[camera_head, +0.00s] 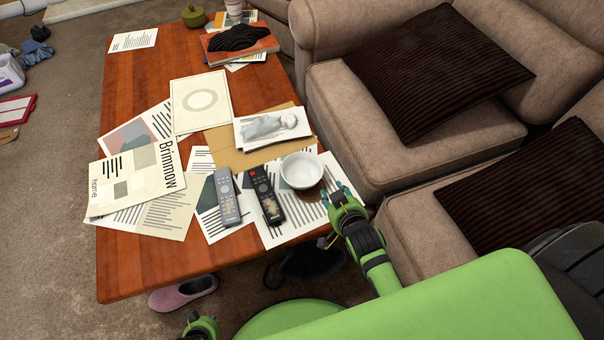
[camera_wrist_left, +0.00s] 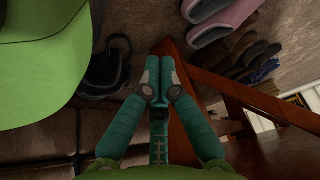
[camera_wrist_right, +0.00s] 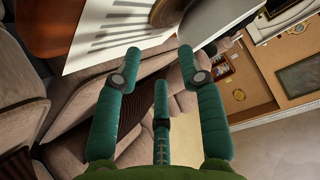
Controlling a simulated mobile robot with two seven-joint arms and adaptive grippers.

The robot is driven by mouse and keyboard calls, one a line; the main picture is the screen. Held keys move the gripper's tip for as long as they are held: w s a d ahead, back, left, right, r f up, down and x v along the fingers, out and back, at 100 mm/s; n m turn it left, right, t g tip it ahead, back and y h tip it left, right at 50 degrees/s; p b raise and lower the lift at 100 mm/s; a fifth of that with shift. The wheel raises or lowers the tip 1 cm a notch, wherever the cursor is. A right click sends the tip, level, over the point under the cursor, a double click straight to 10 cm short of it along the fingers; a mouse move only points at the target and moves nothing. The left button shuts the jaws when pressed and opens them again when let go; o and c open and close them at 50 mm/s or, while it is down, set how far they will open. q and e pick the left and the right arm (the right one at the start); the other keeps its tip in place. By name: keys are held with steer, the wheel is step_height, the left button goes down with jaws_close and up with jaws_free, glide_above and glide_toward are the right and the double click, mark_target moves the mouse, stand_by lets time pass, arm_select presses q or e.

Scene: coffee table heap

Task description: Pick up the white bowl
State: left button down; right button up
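The white bowl (camera_head: 302,170) stands upright near the right edge of the wooden coffee table (camera_head: 140,265), on or beside loose papers. My right gripper (camera_head: 335,192) is just to the right of and nearer than the bowl, apart from it. In the right wrist view my right gripper (camera_wrist_right: 157,65) is open with nothing between its fingers. A white shape at the top of that view is cut off; I cannot tell if it is the bowl. My left gripper (camera_wrist_left: 159,72) is shut and empty, low beside the table; part of its arm shows at the head view's bottom edge.
Two remotes, one grey (camera_head: 227,197) and one black (camera_head: 266,195), lie left of the bowl. A brown disc (camera_head: 309,192) is close by the bowl. Papers and magazines (camera_head: 137,178) cover the table's middle. A sofa (camera_head: 405,150) borders the right side. A pink slipper (camera_head: 183,292) lies below.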

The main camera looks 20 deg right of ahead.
mark_target(302, 173)
steer(key=w, duration=0.1)
steer(key=w+r+t, duration=0.1)
steer(key=w+m+t, duration=0.1)
steer(key=shift+a+r, duration=0.3)
steer(key=shift+w, duration=0.35)
steer(key=b+x, duration=0.2)
steer(key=x, duration=0.4)
steer(key=shift+w+d+f, duration=0.15)
steer(key=shift+w+f, duration=0.05)
steer(key=shift+f, duration=0.05)
steer(key=shift+r+t, duration=0.1)
steer(key=shift+t, duration=0.2)
jaws_close()
